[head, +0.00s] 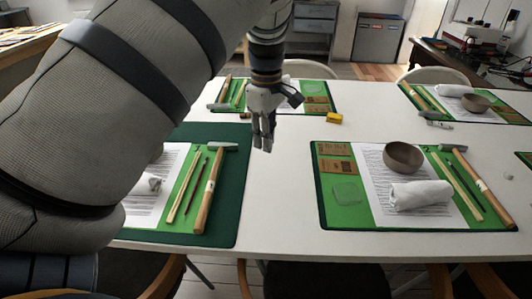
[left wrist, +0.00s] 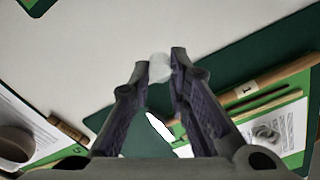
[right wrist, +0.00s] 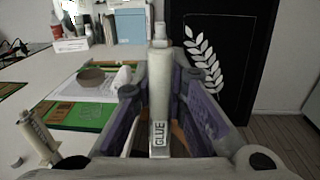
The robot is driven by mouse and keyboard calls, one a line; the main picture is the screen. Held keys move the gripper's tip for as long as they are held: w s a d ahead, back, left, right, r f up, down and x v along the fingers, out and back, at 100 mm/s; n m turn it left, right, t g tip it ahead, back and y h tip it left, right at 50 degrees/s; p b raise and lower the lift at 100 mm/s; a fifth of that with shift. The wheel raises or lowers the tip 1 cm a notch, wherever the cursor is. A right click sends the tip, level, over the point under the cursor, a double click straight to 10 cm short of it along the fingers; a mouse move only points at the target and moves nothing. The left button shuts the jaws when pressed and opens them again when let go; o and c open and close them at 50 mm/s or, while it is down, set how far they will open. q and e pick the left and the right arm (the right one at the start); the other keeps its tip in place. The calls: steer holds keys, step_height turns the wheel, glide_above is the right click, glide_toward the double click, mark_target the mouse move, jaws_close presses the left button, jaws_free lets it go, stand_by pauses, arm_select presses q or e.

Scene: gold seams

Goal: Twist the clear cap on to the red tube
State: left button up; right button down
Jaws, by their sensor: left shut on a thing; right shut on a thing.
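My left gripper (head: 263,140) hangs over the white table between two green mats in the head view. In the left wrist view its fingertips (left wrist: 162,68) are shut on a small pale, translucent piece (left wrist: 159,67), which looks like the clear cap. In the right wrist view my right gripper (right wrist: 160,95) is shut around a pale tube (right wrist: 159,85) marked GLUE. The tube stands lengthwise between the fingers, its narrow nozzle at the far end. No red shows on it. My right gripper is out of the head view. The cap and tube are apart.
Green mats (head: 335,215) with papers, sticks, hammers and bowls (head: 403,157) lie around the table (head: 285,190). A syringe-like tool (right wrist: 38,135) stands at left in the right wrist view.

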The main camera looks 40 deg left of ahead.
arm_select(q)
steer(key=shift+r, duration=1.4)
arm_select(e)
steer(key=shift+r, duration=0.15)
